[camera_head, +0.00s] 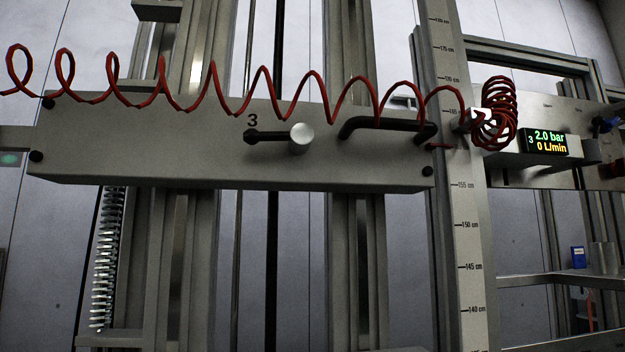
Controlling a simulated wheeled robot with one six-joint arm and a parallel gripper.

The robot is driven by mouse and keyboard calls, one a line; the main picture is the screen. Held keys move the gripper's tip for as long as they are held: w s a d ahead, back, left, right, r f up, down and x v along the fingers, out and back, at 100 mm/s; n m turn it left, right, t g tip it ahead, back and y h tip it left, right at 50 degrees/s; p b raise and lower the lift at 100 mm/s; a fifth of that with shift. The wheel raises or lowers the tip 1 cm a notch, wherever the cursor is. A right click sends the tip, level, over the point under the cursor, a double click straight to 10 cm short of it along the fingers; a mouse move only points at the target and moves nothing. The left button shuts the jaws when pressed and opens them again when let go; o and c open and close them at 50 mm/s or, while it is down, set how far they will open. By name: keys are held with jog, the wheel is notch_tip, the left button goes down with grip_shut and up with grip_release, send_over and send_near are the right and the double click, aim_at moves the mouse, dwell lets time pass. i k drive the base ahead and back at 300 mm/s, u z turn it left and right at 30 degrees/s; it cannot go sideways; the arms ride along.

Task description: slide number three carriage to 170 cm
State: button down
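The number three carriage (200,140) is a long grey beam across the left and middle, marked with a black "3". It has a silver round knob (301,138) on a black lever or slot, and a black bar handle (385,124) at its right. A vertical centimetre scale (470,240) stands just right of the carriage. A small red pointer (440,146) at the carriage's right end lies roughly midway between the 155 and 165 marks. The 170 mark (453,78) is higher up. My gripper is not in view.
A coiled red hose (265,75) runs across the carriage's upper front to a bundle (498,110) by the scale. A display (545,142) reads 3, 2.0 bar, 0 L/min. A spring (107,260) hangs below left. Vertical rails (357,270) stand behind.

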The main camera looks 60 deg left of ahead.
aim_at(108, 142)
jog(key=u, duration=3)
